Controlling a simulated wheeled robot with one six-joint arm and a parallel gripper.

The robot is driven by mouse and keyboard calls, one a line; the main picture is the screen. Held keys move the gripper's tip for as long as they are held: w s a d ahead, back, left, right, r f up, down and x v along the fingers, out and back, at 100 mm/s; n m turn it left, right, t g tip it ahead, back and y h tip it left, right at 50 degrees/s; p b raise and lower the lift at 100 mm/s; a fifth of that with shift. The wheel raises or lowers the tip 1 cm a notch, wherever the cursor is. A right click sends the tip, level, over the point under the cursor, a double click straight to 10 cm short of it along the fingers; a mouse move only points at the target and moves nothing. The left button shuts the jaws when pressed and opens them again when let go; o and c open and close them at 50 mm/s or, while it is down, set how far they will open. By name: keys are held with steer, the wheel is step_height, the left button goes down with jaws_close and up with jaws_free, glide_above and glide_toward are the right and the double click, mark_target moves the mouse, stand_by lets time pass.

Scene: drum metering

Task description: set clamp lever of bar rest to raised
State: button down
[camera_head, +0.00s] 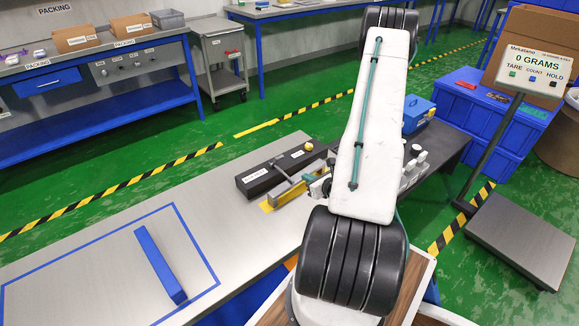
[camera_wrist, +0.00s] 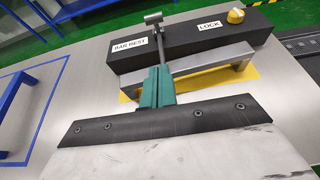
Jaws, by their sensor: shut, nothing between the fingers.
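The bar rest is a long black block labelled BAR REST and LOCK (camera_head: 270,177); it also spans the top of the wrist view (camera_wrist: 185,47). Its clamp lever is a grey rod with a short cross-piece (camera_wrist: 154,30), also seen in the head view (camera_head: 282,170). The rod runs across the block beside the BAR REST label; I cannot tell its exact tilt. My gripper (camera_wrist: 158,72) has teal fingers, shut and empty, with their tips at the lever's near end; I cannot tell whether they touch it. In the head view my arm largely hides the gripper.
A grey bar (camera_wrist: 195,70) lies along the block's near side over a yellow patch (camera_wrist: 245,75). A yellow knob (camera_wrist: 236,15) sits by LOCK. A blue bar (camera_head: 160,265) lies in a blue taped outline at left. A scale (camera_head: 525,240) stands right.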

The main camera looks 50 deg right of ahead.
mark_target(291, 179)
steer(key=x, duration=1)
steer(key=shift+w+a, duration=0.1)
steer(key=shift+w, duration=0.15)
steer(key=shift+w+d+r, duration=0.15)
steer(key=shift+w+r, duration=0.15)
steer(key=shift+w, duration=0.2)
steer(key=shift+w+d+r, duration=0.15)
steer(key=shift+w+r, duration=0.2)
steer(key=shift+w, duration=0.15)
steer(key=shift+w+d+r, duration=0.15)
steer(key=shift+w+r, duration=0.05)
steer(key=shift+w, duration=0.25)
steer(key=shift+r, duration=0.1)
